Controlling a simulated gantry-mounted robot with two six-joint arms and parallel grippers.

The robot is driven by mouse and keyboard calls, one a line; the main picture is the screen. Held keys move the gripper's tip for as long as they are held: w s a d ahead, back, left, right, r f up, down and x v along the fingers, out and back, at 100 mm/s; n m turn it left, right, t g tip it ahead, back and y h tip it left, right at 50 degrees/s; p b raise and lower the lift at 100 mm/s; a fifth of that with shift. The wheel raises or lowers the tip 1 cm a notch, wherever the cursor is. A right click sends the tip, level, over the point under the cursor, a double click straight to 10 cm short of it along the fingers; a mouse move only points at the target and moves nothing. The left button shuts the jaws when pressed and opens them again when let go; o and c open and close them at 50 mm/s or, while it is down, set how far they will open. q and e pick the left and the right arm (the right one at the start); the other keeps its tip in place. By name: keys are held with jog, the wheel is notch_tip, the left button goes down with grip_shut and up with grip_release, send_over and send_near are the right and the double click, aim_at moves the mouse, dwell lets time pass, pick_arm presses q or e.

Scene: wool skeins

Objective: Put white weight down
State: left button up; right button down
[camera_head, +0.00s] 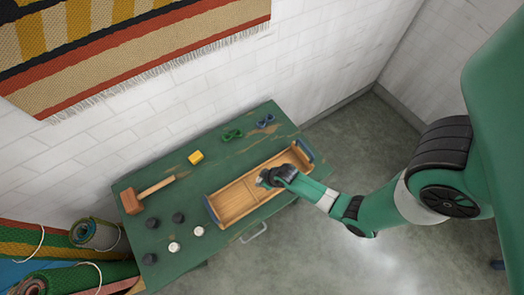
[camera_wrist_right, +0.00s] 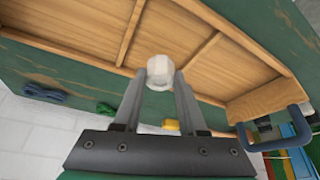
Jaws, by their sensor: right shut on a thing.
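My right gripper (camera_head: 264,180) is over the middle of a wooden tray (camera_head: 236,203) on the green table. In the right wrist view, the right gripper (camera_wrist_right: 161,85) is shut on a white weight (camera_wrist_right: 160,72), a pale faceted piece between its fingertips. The tray (camera_wrist_right: 268,99) is behind the weight in that view; I cannot tell whether the weight touches its floor. Two other white weights, one (camera_head: 174,247) and another (camera_head: 199,231), stand on the table left of the tray. My left gripper is not in view.
Several black weights (camera_head: 178,218) and a wooden mallet (camera_head: 140,197) are on the table's left part. A yellow block (camera_head: 196,157), a green item (camera_head: 232,134) and a blue item (camera_head: 265,121) lie behind the tray. The tray has dividers and blue end handles; its visible floor looks empty.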

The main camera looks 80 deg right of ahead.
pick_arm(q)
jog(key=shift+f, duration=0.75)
pick_arm(e)
jog(key=shift+f, duration=1.35)
pick_arm(q)
jog(key=shift+b, duration=0.3)
pick_arm(e)
jog(key=shift+f, duration=0.25)
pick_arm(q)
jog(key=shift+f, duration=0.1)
pick_arm(e)
jog(key=shift+c, duration=2.3)
grip_release()
jog(key=shift+r, duration=0.1)
pick_arm(q)
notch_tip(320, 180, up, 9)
jog(key=p, duration=0.9)
pick_arm(e)
jog(key=v, duration=1.2)
jog(key=shift+r, duration=0.1)
